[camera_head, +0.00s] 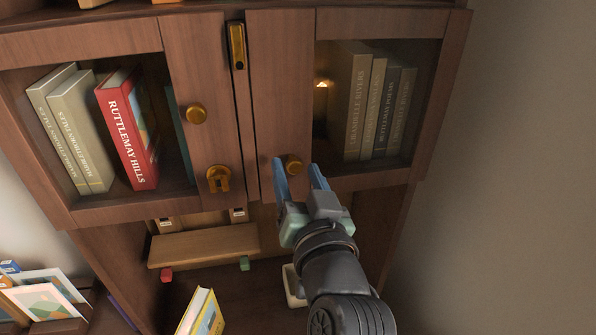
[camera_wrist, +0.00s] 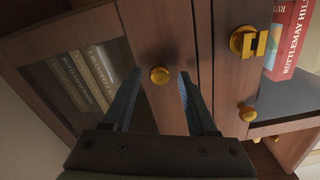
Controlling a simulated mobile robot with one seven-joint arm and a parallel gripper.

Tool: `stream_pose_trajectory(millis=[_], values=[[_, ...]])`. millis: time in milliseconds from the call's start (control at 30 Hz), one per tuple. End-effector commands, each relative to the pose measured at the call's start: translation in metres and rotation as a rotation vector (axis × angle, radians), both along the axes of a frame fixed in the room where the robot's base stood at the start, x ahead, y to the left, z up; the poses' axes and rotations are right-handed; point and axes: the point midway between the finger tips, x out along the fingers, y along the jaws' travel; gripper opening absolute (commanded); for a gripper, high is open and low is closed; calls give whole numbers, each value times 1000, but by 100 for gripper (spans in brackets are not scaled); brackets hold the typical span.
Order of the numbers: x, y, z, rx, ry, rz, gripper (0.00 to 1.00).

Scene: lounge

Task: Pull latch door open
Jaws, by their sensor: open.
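A dark wooden cabinet has two glass-fronted doors, which look closed with a narrow gap between them. The right door (camera_head: 281,85) has a round brass knob (camera_head: 292,164) low on its inner edge. My gripper (camera_head: 299,170) is open, its two blue fingers on either side of this knob. In the wrist view the knob (camera_wrist: 159,75) shows between the fingers; I cannot tell whether they touch it. The left door (camera_head: 195,60) has a brass knob (camera_head: 196,114) and, below it, a brass latch plate (camera_head: 218,179). A brass latch (camera_head: 237,45) sits at the top between the doors.
Books stand behind both panes, including a red one (camera_head: 127,130) on the left. Below are a small wooden shelf (camera_head: 205,245), a yellow book (camera_head: 200,315) and picture books (camera_head: 42,300) at lower left. A bare wall (camera_head: 510,170) lies to the right.

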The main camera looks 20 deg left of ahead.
Motion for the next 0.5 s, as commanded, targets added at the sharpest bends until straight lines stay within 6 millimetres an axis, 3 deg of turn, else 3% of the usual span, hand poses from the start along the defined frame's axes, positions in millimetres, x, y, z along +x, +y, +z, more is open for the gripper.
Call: stream_pose_trajectory(millis=[33,333,500], values=[[0,0,0,0,0,0,53],[0,0,0,0,0,0,0],[0,0,0,0,0,0,0]])
